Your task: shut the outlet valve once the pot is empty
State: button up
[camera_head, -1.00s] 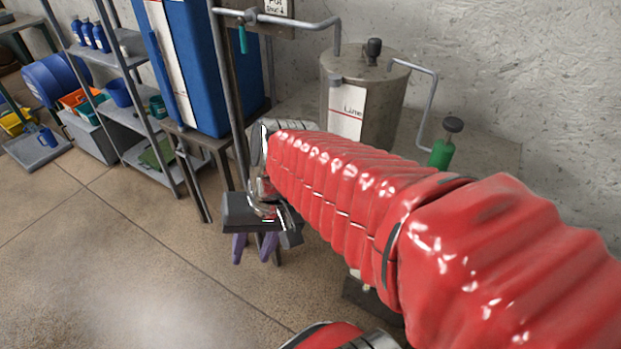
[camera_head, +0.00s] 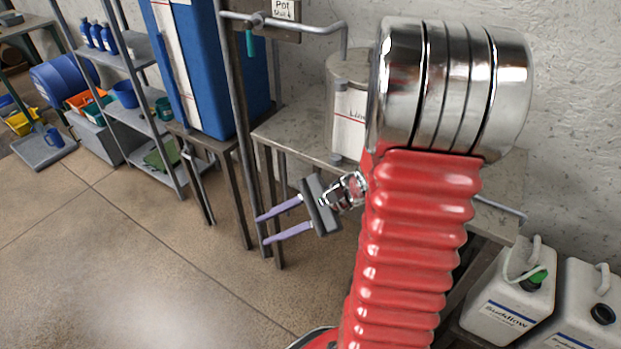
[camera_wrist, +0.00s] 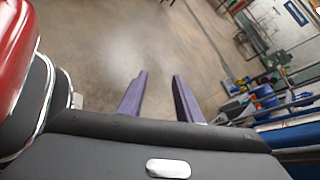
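A grey metal pot (camera_head: 349,70) with a white label stands on a table against the wall, mostly hidden behind my arm. A pipe runs left from above the pot to a fitting with a teal handle (camera_head: 250,43) hanging down, beside a small sign (camera_head: 284,9) whose top word reads "Pot". I cannot tell whether the pot is empty. My gripper (camera_head: 262,230) is in front of the table, below and apart from the teal handle. Its two purple fingers point left, spread and empty. The wrist view shows the fingers (camera_wrist: 160,74) apart over bare floor.
A tall blue tank (camera_head: 192,70) stands on a stand left of the pipe. A metal shelf (camera_head: 128,120) with bottles and tubs is farther left.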

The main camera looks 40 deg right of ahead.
jog(key=s+d+f+m+t+h, duration=0.1)
jog(key=d+f+m+t+h, duration=0.3)
jog(key=d+m, duration=0.4)
jog(key=s+d+f+m+t+h, duration=0.1)
jog(key=d+f+m+t+h, duration=0.3)
jog(key=d, duration=1.2)
notch_tip(320, 180, down, 2)
jog(key=m+t, duration=0.3)
jog(key=m, duration=0.1)
jog(key=shift+s+d+t, duration=0.15)
jog(key=shift+d+t, duration=0.1)
jog(key=shift+t, duration=0.05)
jog(key=w+a, duration=0.2)
jog(key=w, duration=1.1)
jog(key=shift+w, duration=0.4)
jog(key=shift+c, duration=0.5)
grip_shut()
